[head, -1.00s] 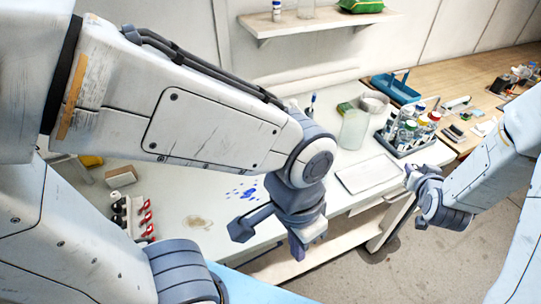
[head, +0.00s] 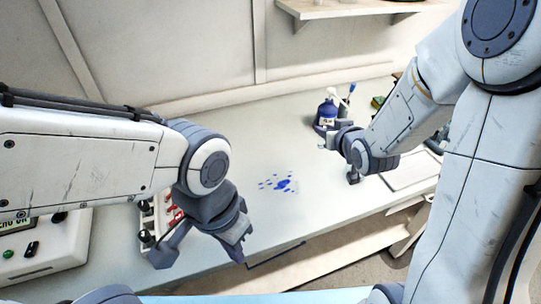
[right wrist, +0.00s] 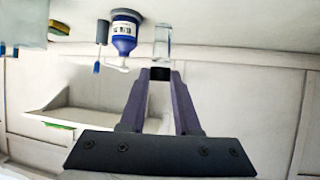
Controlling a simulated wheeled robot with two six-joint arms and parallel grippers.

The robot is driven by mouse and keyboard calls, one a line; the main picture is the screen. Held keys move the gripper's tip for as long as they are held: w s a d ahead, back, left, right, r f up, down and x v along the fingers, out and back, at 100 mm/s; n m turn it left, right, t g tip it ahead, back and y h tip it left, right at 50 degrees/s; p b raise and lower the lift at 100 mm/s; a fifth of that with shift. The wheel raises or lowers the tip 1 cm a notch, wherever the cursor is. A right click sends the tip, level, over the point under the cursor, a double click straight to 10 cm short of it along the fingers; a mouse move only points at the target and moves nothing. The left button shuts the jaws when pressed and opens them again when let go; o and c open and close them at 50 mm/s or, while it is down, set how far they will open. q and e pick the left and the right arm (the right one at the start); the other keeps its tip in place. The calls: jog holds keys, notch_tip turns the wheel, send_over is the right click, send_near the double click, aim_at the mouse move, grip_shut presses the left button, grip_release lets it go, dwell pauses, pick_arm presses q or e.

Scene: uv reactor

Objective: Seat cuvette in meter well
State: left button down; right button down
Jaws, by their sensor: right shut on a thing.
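The cuvette (right wrist: 162,42) is a clear narrow vessel with a black cap. In the right wrist view my right gripper (right wrist: 160,76) is shut on the cap, and the clear body extends past the fingertips. In the head view my right gripper (head: 338,136) is over the bench beside a blue bottle; the cuvette is hard to make out there. The white meter (head: 45,245), with a green-lit display, is at the far left, partly cut off; its well cannot be made out. My left gripper (head: 205,254) is open and empty near the bench's front edge, right of the meter.
The blue bottle (head: 327,115) with a white nozzle stands behind my right gripper. A row of red-and-black parts (head: 163,215) is beside the meter, partly behind my left arm. Blue spots (head: 284,184) mark the clear middle of the bench. A shelf (head: 350,8) hangs above.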

jog(key=w+a+f+p, duration=0.1)
jog(key=w+f, duration=0.2)
jog(key=w+a+f+p, duration=0.2)
jog(key=w+f, duration=0.1)
jog(key=f, duration=0.1)
jog(key=w+a+f+p, duration=0.1)
jog(key=w+a+f, duration=0.1)
jog(key=w+f, duration=0.1)
jog(key=shift+w+a+f, duration=0.1)
jog(key=shift+w+f, duration=0.2)
jog(key=shift+w, duration=0.2)
jog(key=shift+f, duration=0.15)
jog(key=shift+f, duration=0.2)
jog(key=c, duration=0.6)
grip_release()
jog(key=shift+r, duration=0.15)
